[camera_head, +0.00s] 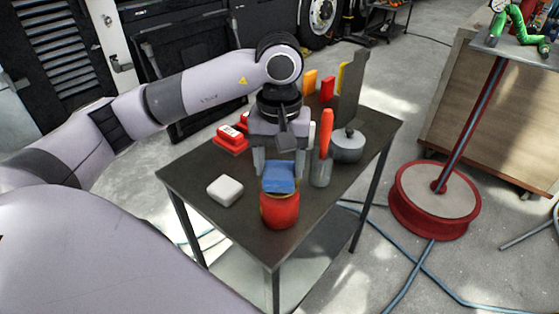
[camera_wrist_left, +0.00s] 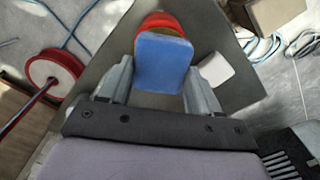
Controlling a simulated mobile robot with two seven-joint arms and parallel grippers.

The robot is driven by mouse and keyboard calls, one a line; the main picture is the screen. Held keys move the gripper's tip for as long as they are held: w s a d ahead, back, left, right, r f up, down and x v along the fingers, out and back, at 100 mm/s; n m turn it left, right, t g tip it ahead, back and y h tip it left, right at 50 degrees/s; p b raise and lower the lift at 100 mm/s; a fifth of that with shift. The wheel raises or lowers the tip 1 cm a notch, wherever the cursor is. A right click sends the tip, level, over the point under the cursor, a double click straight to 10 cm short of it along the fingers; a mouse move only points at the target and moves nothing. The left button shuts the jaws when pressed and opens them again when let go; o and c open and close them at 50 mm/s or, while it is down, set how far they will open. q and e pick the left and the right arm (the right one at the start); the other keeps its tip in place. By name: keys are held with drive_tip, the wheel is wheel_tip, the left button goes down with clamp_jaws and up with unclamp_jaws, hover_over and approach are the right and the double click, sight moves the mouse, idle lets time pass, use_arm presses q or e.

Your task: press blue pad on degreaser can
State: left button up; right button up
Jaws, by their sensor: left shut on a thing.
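The degreaser can (camera_head: 280,212) is red with a yellowish band and stands near the front corner of the dark table. The blue pad (camera_head: 279,178) is between the fingers of my left gripper (camera_head: 279,168), at the top of the can. In the left wrist view the blue pad (camera_wrist_left: 161,63) covers most of the red can (camera_wrist_left: 163,22), and the left gripper's fingers (camera_wrist_left: 158,82) are on either side of it. The left gripper is shut on the pad. Whether the pad touches the can is hard to tell. My right gripper is not in view.
A white block (camera_head: 225,190) lies left of the can on the dark table (camera_head: 195,181). Red boxes (camera_head: 231,139) lie behind it. A grey holder with an orange-handled tool (camera_head: 325,135) and a round grey pot (camera_head: 347,146) stand close on the right. A red-rimmed stand (camera_head: 435,200) is on the floor.

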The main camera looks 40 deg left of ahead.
sight(279, 169)
use_arm(q)
drive_tip(key=shift+f, duration=0.1)
drive_tip(key=shift+r+p, duration=2.1)
drive_tip(key=shift+r, duration=1.5)
